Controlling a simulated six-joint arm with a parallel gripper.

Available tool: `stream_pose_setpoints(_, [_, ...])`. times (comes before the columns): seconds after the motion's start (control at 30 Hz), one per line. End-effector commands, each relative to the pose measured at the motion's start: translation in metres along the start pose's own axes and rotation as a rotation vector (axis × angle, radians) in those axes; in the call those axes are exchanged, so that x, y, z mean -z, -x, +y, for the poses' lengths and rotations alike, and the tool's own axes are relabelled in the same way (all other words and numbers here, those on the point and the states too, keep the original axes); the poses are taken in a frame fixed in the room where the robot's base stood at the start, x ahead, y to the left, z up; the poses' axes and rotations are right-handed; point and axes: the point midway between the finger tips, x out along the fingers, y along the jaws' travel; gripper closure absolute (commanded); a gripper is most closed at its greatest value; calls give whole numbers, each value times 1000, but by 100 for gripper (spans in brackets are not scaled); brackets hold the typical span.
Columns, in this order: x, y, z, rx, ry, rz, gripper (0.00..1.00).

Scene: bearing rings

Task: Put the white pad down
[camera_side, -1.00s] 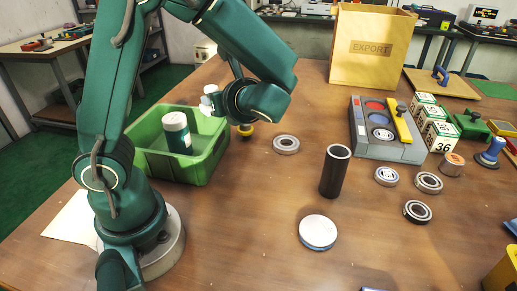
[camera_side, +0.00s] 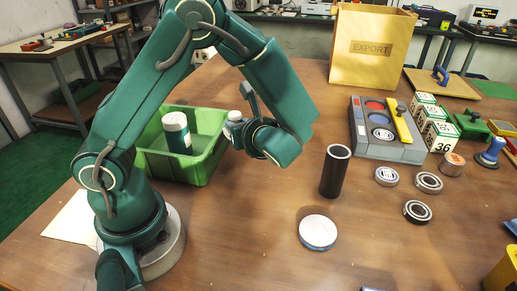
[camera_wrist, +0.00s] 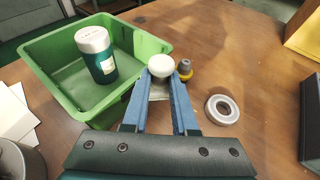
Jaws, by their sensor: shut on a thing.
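My gripper (camera_wrist: 160,100) is shut on the white pad (camera_wrist: 161,66), a piece with a rounded white top and a paler lower part between the blue fingers. In the side view the white pad (camera_side: 235,116) shows at the end of my arm, by the right rim of the green bin (camera_side: 206,172). It looks held above the table; its underside is hidden, so I cannot tell the exact gap.
A dark green jar with a white lid (camera_wrist: 97,52) stands in the bin. A yellow and grey piece (camera_wrist: 185,70) and a bearing ring (camera_wrist: 222,110) lie close on the right. A black cylinder (camera_side: 335,172) and white-topped disc (camera_side: 318,231) stand farther off.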

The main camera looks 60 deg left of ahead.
Motion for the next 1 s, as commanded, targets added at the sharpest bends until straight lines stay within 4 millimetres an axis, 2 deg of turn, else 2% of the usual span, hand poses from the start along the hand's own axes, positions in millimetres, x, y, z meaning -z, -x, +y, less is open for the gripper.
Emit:
stream_pose_setpoints(0.2, [34,18,-28,1,-2,-1,100])
stream_pose_setpoints(0.5, [65,35,-54,0,0,-1,100])
stream_pose_setpoints(0.73, [75,37,-59,-2,-1,-1,100])
stream_pose_setpoints(1.0, [105,25,-58,-2,-1,-1,100])
